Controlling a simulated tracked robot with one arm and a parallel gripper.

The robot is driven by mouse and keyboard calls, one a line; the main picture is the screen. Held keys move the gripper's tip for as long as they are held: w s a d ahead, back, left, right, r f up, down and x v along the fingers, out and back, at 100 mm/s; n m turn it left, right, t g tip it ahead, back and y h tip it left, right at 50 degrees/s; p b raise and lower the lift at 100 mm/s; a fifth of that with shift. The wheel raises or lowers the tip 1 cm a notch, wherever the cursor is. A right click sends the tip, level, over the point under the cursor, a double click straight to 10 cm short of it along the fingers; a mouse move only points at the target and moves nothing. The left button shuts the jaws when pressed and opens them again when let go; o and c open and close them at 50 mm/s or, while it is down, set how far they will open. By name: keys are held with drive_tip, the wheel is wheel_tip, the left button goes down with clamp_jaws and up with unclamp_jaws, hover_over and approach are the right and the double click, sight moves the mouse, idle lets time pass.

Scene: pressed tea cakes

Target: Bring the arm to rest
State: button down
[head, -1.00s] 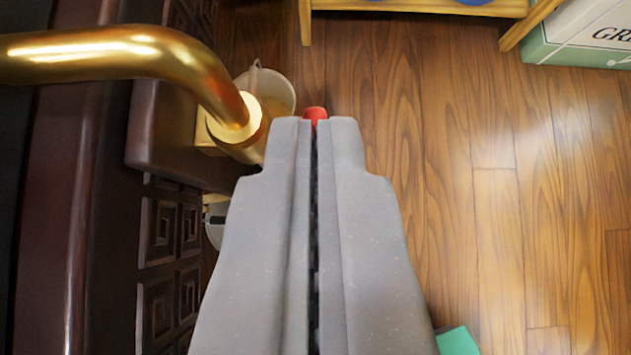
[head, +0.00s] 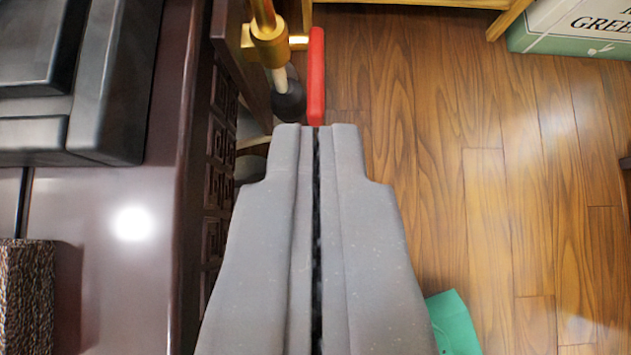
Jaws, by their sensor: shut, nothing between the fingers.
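My gripper (head: 316,128) is shut and empty in the head view. Its two grey fingers meet along a thin dark seam and point up the picture over the wooden floor. A red bar-shaped thing (head: 317,80) shows just beyond the fingertips; I cannot tell whether it touches them. My arm itself is mostly out of view.
A dark polished cabinet (head: 130,285) with carved sides fills the left. Black blocks (head: 110,100) and a rough brown block (head: 27,300) are on it. A brass fitting (head: 268,40) is left of the red bar. A green-and-white box (head: 560,38) stands upper right. The wooden floor (head: 500,210) is mostly clear.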

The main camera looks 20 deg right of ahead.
idle(0.4)
drive_tip(key=w+a+r+n+t+y+p, duration=0.1)
drive_tip(key=w+a+r+y+p, duration=0.15)
drive_tip(key=r, duration=1.15)
drive_tip(key=s+d+r+n+t+p, duration=0.1)
drive_tip(key=s+d+r, duration=0.1)
drive_tip(key=r, duration=1.4)
drive_tip(key=s+d+r+n+t, duration=0.1)
drive_tip(key=d+r+t, duration=0.1)
drive_tip(key=r, duration=1.4)
drive_tip(key=shift+s+d+t+y+p, duration=0.25)
drive_tip(key=shift+s+t+y+p, duration=0.05)
drive_tip(key=shift+s+y+p, duration=0.05)
drive_tip(key=c, duration=2.1)
unclamp_jaws()
drive_tip(key=shift+n+t, duration=0.3)
drive_tip(key=shift+t, duration=0.4)
drive_tip(key=s+d+r, duration=0.1)
drive_tip(key=s+r, duration=0.1)
drive_tip(key=r, duration=0.1)
drive_tip(key=s+d+r, duration=0.2)
drive_tip(key=r, duration=0.2)
drive_tip(key=s+d+r, duration=0.1)
drive_tip(key=r, duration=0.3)
drive_tip(key=shift+s+d+p, duration=0.25)
drive_tip(key=shift+s+p, duration=0.15)
drive_tip(key=o, duration=0.6)
drive_tip(key=shift+s+d+r, duration=0.2)
drive_tip(key=shift+s+r, duration=0.05)
drive_tip(key=shift+r, duration=0.05)
